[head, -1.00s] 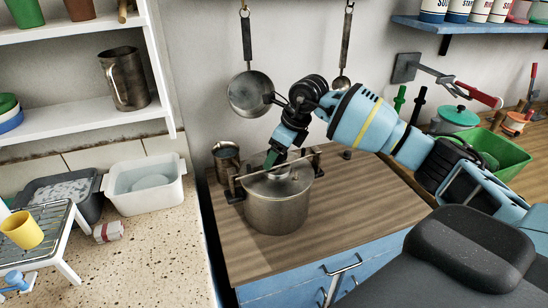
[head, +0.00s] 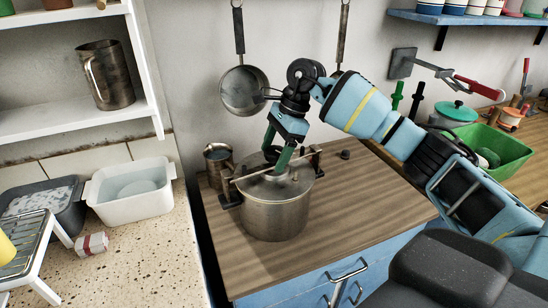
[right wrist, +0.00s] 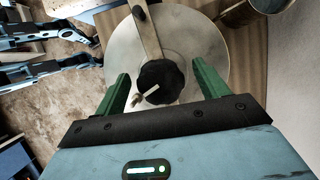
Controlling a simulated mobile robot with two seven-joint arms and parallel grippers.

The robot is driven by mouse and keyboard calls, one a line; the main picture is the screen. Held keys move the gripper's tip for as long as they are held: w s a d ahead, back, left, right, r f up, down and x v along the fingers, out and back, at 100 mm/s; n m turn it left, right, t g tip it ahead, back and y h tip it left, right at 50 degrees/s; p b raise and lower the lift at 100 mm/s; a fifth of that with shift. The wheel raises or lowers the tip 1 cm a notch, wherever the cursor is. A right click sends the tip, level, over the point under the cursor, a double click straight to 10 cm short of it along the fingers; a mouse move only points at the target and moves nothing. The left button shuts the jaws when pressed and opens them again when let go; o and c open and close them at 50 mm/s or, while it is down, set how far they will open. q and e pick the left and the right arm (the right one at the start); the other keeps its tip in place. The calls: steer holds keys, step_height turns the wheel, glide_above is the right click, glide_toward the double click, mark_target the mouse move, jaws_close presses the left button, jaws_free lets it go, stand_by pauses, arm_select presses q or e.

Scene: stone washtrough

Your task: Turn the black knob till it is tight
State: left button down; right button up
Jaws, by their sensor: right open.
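A metal pot (head: 275,215) with a clamp bar (head: 247,175) across its lid stands on the wooden worktop. The black knob (right wrist: 161,81) sits on the bar at the middle of the lid (right wrist: 196,45). In the head view the knob (head: 272,153) is partly hidden by my fingers. My right gripper (head: 275,153) is open above the lid, its green fingers pointing down. In the right wrist view the fingers of the right gripper (right wrist: 160,72) stand on either side of the knob, with gaps between. I cannot make out my left gripper.
A metal mug (head: 219,160) stands close behind the pot at the left. A small black piece (head: 345,155) lies on the worktop (head: 350,205) to the right. Pans (head: 244,92) hang on the wall behind. A green tub (head: 495,150) stands further right.

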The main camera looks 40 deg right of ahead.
steer(key=shift+c, duration=0.3)
steer(key=c, duration=0.7)
steer(key=shift+r+m+t+h+p, duration=0.15)
steer(key=shift+m+t+p, duration=0.25)
steer(key=shift+m+p, duration=0.5)
steer(key=shift+f+m+t+h+p, duration=0.15)
steer(key=shift+m+t+p, duration=0.3)
steer(key=shift+m, duration=0.85)
steer(key=shift+m+t+h+p, duration=0.4)
steer(key=shift+m+p, duration=0.35)
steer(key=shift+m, duration=0.45)
steer(key=shift+m+t+h+p, duration=0.35)
steer(key=shift+m+p, duration=0.35)
steer(key=shift+m, duration=0.5)
steer(key=shift+r+m+h, duration=0.1)
steer(key=shift+m+h, duration=0.15)
steer(key=shift+m, duration=0.55)
steer(key=shift+m+h, duration=0.3)
steer(key=shift+m, duration=0.5)
arm_select(q)
steer(key=w+r+t, duration=0.2)
steer(key=w+r, duration=0.6)
steer(key=r, duration=0.1)
steer(key=shift+r, duration=0.25)
arm_select(e)
steer(key=m+h, duration=0.1)
steer(key=m, duration=0.2)
steer(key=shift+m+h, duration=0.3)
steer(key=o, duration=0.8)
steer(key=shift+c, duration=0.2)
